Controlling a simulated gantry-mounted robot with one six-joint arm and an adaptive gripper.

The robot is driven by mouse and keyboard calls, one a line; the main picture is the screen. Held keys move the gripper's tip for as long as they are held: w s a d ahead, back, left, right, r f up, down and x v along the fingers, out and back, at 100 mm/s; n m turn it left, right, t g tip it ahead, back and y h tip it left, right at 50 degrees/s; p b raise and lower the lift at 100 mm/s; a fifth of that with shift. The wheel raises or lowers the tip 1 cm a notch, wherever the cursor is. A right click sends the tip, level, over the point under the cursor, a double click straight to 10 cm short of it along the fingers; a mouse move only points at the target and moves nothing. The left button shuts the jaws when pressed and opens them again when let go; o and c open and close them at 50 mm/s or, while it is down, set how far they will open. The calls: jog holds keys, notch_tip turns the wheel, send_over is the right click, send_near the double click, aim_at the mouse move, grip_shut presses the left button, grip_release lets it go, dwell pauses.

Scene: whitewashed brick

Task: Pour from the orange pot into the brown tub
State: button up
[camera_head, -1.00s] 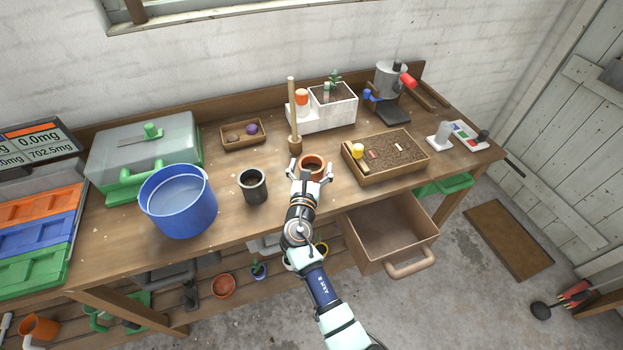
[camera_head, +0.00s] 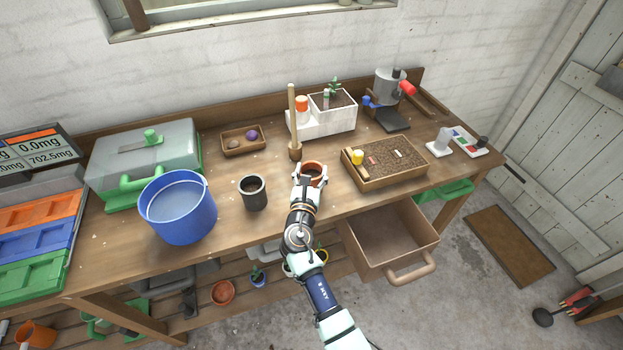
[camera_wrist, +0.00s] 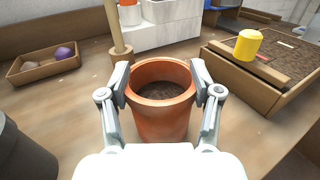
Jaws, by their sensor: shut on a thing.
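The orange pot (camera_head: 315,167) stands upright on the workbench, with dark soil inside, as the wrist view (camera_wrist: 162,122) shows. My gripper (camera_head: 311,175) is shut on it, one finger pressed to each side just below the rim. In the wrist view, my gripper (camera_wrist: 160,88) has the pot between its pads. No thing is clearly the brown tub; a brown wooden tray of soil (camera_head: 385,183) sits right of the pot, and a small brown box (camera_head: 243,153) with two roundish items sits to the left, behind it.
A wooden dibber (camera_head: 292,120) stands upright just behind the pot. A dark pot (camera_head: 253,194) and a blue bucket (camera_head: 180,222) stand left. A yellow cup (camera_head: 357,157) stands on the soil tray's left side. A white planter (camera_head: 333,120) is behind. An open drawer (camera_head: 412,262) juts out front right.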

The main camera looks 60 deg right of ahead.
notch_tip(320, 180, up, 20)
jog(key=p, duration=0.9)
